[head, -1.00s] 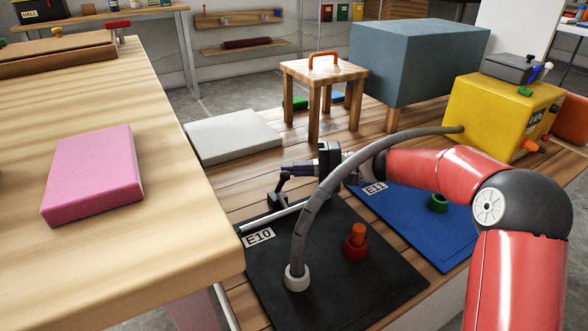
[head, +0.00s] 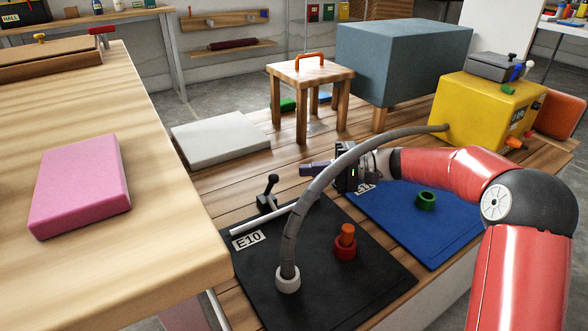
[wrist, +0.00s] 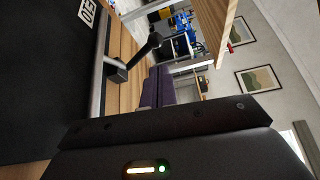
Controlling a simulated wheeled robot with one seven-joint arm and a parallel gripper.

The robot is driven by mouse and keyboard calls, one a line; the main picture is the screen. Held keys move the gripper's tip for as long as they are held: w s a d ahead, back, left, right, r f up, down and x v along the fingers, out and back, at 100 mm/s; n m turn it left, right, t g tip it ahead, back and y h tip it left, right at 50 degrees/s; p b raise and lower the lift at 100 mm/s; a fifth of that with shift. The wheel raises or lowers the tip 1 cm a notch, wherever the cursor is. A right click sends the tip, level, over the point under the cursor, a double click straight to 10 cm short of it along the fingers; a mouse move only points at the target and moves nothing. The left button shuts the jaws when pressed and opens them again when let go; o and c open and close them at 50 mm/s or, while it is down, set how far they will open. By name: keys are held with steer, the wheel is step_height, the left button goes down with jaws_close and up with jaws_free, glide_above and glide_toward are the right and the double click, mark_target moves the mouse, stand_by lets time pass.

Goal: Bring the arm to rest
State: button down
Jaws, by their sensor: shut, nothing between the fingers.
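My gripper (head: 303,170) has purple fingers, pointing left in the head view. It hangs above the deck behind the grey hose, shut and empty. In the wrist view its purple fingers (wrist: 155,88) lie together with nothing between them. The black lever (head: 270,190) stands just left of the fingertips, apart from them, at the black mat's edge; it also shows in the wrist view (wrist: 137,59). My red arm reaches in from the right, bent at its dark joint. The hose hides part of the gripper's body.
The grey hose (head: 318,185) arches from the yellow machine (head: 480,110) to a white collar on the black E10 mat (head: 340,285). A red fitting (head: 345,247) stands on that mat. A green ring (head: 426,200) is on the blue mat (head: 400,222). A stool (head: 310,75) stands behind.

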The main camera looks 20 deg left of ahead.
steer(key=shift+w+d, duration=0.2)
steer(key=shift+d, duration=0.35)
steer(key=shift+r, duration=0.1)
